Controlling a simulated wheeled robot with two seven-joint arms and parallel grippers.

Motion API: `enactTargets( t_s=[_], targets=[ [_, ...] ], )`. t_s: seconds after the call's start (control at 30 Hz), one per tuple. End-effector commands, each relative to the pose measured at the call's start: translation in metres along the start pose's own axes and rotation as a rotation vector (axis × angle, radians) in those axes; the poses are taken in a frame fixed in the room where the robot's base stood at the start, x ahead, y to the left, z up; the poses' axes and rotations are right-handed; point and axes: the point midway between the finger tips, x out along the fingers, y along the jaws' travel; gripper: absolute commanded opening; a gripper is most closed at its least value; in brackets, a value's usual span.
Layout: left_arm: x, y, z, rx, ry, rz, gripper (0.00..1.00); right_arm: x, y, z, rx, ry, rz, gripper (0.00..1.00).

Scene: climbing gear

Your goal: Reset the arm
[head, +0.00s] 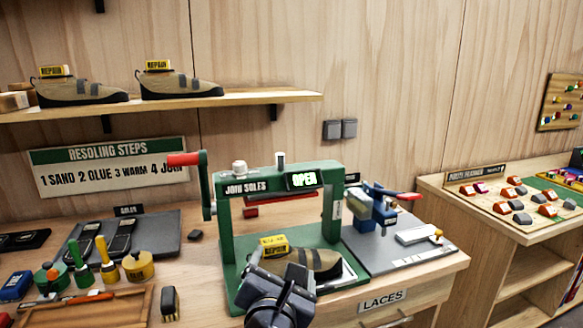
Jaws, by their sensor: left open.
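A green sole press (328,215) stands on the bench, with "JOIN SOLES" on its crossbar and a lit display (304,180) reading "OPEN". Its crank arm (207,185) on the left points up, with a red handle (184,159) at the top. A red pressing bar (265,209) hangs high under the crossbar. A shoe (318,260) with a yellow tag (273,245) lies on the press base below it. My left gripper (272,272) is open in front of the shoe and hides part of it; I cannot tell whether they touch. My right gripper is out of view.
A blue clamp tool (378,208) with a red lever stands right of the press on a grey board (425,254). Bottles and brushes (105,260) and a wooden tray (98,312) crowd the left. Two tagged shoes (178,84) sit on a shelf (225,101) above.

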Motion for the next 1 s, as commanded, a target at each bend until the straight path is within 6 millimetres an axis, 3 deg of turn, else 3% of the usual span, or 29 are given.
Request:
enactTargets(
  t_s=[0.03,0.13,0.27,0.37,0.5,0.6,0.7,0.8,1.0],
  targets=[
    [0.0,0.017,0.004,0.067,-0.014,-0.038,0.82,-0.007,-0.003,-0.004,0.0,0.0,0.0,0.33],
    [-0.007,0.041,0.005,0.289,-0.069,-0.148,0.82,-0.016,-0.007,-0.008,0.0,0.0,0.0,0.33],
    [-0.04,0.071,-0.007,0.716,-0.174,-0.311,0.82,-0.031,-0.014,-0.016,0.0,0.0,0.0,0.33],
    [-0.079,0.086,-0.033,1.09,-0.245,-0.438,0.82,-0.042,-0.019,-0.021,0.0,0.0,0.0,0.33],
    [-0.142,0.097,-0.087,1.578,-0.306,-0.655,0.82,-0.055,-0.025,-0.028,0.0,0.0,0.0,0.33],
    [-0.184,0.102,-0.124,1.823,-0.33,-0.83,0.82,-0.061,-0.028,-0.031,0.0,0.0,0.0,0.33],
    [-0.213,0.104,-0.15,1.962,-0.35,-0.972,0.82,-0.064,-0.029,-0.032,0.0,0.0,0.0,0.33],
    [-0.229,0.105,-0.163,2.024,-0.365,-1.053,0.82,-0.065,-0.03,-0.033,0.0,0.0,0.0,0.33],
    [-0.234,0.105,-0.168,2.043,-0.375,-1.084,0.82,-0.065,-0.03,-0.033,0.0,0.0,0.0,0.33]
  ],
)
